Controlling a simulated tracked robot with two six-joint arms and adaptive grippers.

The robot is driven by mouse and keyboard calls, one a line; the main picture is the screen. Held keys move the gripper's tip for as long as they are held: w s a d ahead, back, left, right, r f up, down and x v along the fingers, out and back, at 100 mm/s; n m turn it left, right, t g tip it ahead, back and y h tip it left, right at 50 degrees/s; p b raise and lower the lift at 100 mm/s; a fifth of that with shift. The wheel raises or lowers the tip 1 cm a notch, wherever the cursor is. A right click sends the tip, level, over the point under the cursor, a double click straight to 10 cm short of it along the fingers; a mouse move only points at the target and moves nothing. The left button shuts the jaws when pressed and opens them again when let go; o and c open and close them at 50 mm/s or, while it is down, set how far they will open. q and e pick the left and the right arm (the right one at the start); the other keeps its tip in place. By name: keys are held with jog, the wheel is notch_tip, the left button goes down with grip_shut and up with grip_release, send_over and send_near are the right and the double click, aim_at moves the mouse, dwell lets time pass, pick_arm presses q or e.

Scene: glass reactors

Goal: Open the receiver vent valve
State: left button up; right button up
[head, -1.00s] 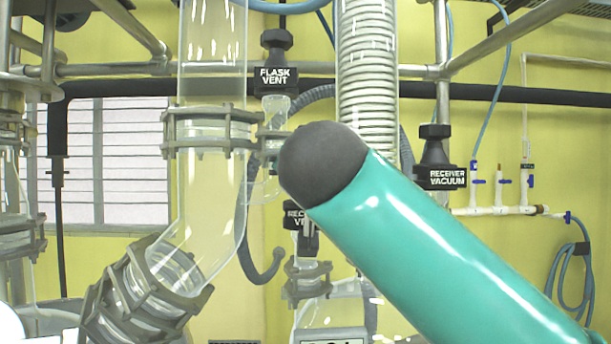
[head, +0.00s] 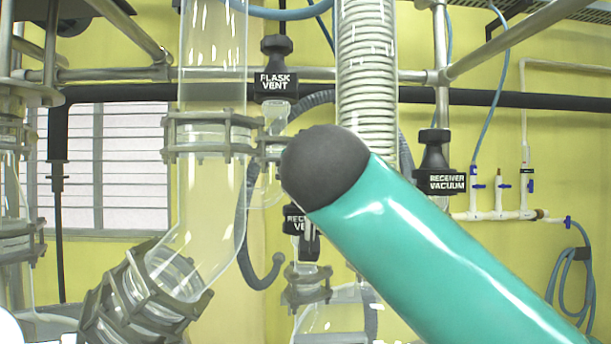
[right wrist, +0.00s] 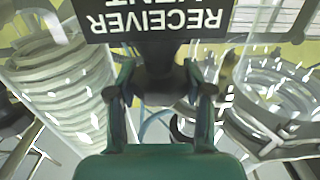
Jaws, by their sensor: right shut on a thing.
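The receiver vent valve has a black label that is partly hidden behind my right arm in the head view (head: 295,225). In the right wrist view its label reads upside down at the top (right wrist: 158,18), with the dark valve handle (right wrist: 165,75) below it. My right gripper (right wrist: 160,92) has its two green fingers on either side of the dark handle and is shut on it. In the head view my teal right arm hides this gripper. My left gripper is in neither view.
A coiled glass condenser (head: 367,80) and a clamped glass column (head: 210,190) stand close by. Metal rails (head: 500,38) frame the rig.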

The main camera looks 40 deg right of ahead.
jog(key=n+y, duration=0.1)
jog(key=n+t+y, duration=0.1)
jog(key=y, duration=0.1)
jog(key=shift+s+d+r+t, duration=0.1)
jog(key=shift+d+t, duration=0.1)
jog(key=shift+t, duration=0.1)
jog(key=shift+n+y+p, duration=0.5)
jog(key=shift+n+y, duration=0.1)
jog(key=shift+y, duration=0.2)
jog(key=shift+r+n+t+y+p, duration=0.1)
jog(key=shift+n+t+y+p, duration=0.3)
jog(key=shift+n+y+p, duration=0.45)
jog(key=shift+a+n+y+p, duration=0.15)
jog(key=shift+n+y+p, duration=0.5)
jog(key=shift+y, duration=0.6)
jog(key=o, duration=0.9)
jog(key=shift+f, duration=0.2)
jog(key=shift+o, duration=0.2)
jog(key=shift+a+f, duration=0.1)
